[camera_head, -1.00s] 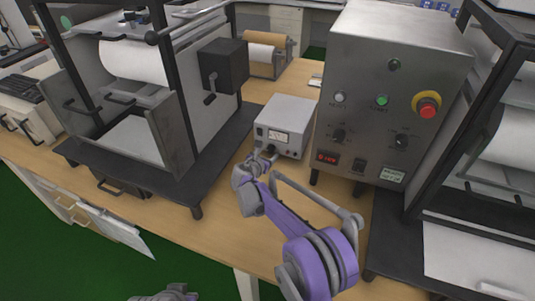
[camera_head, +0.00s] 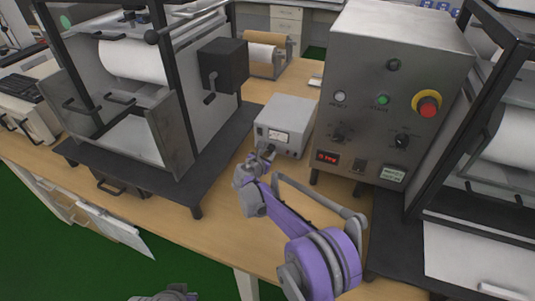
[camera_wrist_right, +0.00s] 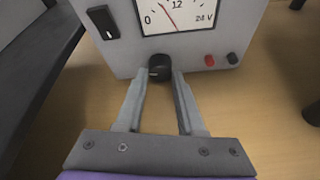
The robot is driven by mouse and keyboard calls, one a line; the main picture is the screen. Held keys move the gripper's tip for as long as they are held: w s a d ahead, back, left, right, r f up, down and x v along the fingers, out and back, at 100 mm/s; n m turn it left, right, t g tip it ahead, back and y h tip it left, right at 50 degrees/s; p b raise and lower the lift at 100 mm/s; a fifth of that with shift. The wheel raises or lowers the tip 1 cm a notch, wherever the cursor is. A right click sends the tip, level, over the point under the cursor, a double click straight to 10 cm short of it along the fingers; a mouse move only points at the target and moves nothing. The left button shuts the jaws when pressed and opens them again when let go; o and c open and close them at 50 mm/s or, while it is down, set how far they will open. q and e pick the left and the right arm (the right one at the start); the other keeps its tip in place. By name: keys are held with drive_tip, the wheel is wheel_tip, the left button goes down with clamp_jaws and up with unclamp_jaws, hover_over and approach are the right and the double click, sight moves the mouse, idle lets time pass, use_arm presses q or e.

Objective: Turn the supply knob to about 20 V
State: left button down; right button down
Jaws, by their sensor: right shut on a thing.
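The supply is a small grey box (camera_head: 292,112) on the bench, with a meter (camera_head: 278,136) on its front. In the right wrist view the meter (camera_wrist_right: 180,14) is marked 0, 12 and 24 V. Its red needle leans left, between 0 and 12; its top is cut off. The black knob (camera_wrist_right: 159,62) sits below the meter. My right gripper (camera_wrist_right: 160,75) is shut on the knob, a finger on each side; in the head view the gripper (camera_head: 266,153) hides most of it. A part of my left arm shows at the bottom edge; its fingers cannot be made out.
A large control cabinet (camera_head: 384,85) with a red stop button stands close right of the supply. A framed roll machine (camera_head: 150,95) stands to the left. A black switch (camera_wrist_right: 102,22) and red and black terminals (camera_wrist_right: 209,61) flank the knob. Bare bench lies in front.

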drive_tip(key=shift+s+d+f+m+t+y+b, duration=0.15)
drive_tip(key=shift+m+t+y, duration=0.35)
drive_tip(key=shift+m, duration=0.55)
drive_tip(key=shift+w+r+m+t+y+b, duration=0.1)
drive_tip(key=shift+m+t+y+b, duration=0.1)
drive_tip(key=shift+m+y, duration=0.7)
drive_tip(key=c, duration=0.5)
unclamp_jaws()
drive_tip(key=v, duration=1.1)
drive_tip(key=shift+f, duration=0.1)
